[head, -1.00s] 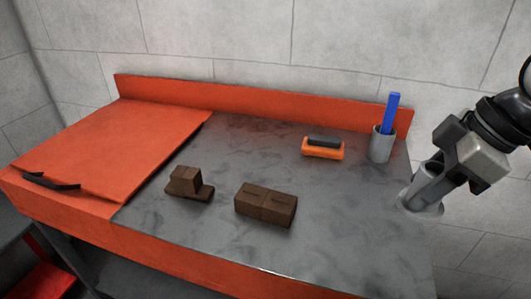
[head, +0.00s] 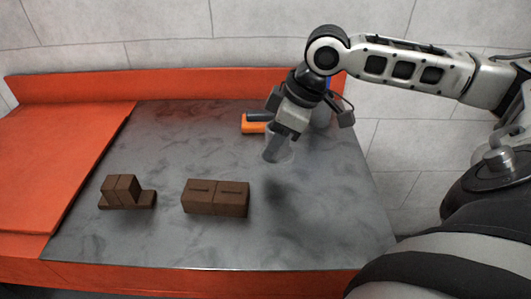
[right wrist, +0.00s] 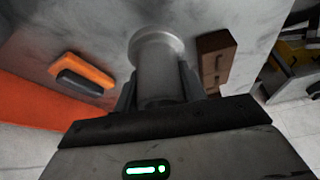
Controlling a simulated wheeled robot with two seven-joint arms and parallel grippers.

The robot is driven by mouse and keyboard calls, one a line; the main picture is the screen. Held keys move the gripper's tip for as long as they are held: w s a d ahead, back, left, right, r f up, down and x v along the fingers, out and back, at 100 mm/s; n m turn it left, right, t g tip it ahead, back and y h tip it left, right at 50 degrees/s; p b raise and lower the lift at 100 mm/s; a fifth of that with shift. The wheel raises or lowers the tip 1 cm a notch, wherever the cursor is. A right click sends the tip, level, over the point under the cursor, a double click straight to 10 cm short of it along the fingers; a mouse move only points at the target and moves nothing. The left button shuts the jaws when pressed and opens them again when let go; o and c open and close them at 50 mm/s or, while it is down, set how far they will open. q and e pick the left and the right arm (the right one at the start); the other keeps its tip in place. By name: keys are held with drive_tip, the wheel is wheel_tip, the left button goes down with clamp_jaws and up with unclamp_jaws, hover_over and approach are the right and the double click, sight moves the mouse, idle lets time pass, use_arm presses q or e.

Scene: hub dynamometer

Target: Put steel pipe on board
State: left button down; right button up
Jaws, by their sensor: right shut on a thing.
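The steel pipe (head: 284,152) is a grey cylinder, partly hidden by the gripper in the head view. My right gripper (head: 277,147) is shut on it above the dark grey benchtop (head: 150,240). In the right wrist view the pipe (right wrist: 160,78) sits between the two fingers (right wrist: 160,92), with its wide round flange at the end away from the gripper. A soft shadow lies on the benchtop below, and the pipe looks clear of the surface. I cannot tell which surface is the board. My left gripper is out of view.
Two brown block pieces, a stepped one (head: 125,191) and a long one (head: 215,198), stand on the benchtop. A red-orange panel (head: 60,150) covers the left. The front right is clear.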

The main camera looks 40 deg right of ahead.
sight(289, 151)
drive_tip(key=shift+w+a+f, duration=0.2)
drive_tip(key=shift+w+f, duration=0.35)
drive_tip(key=shift+f, duration=0.1)
drive_tip(key=shift+w+a+f, duration=0.15)
drive_tip(key=shift+w+f, duration=0.35)
drive_tip(key=shift+f, duration=1.55)
drive_tip(key=shift+f, duration=0.15)
drive_tip(key=o, duration=1.2)
drive_tip(key=v, duration=1.2)
drive_tip(key=shift+s+p, duration=0.15)
drive_tip(key=shift+p, duration=0.15)
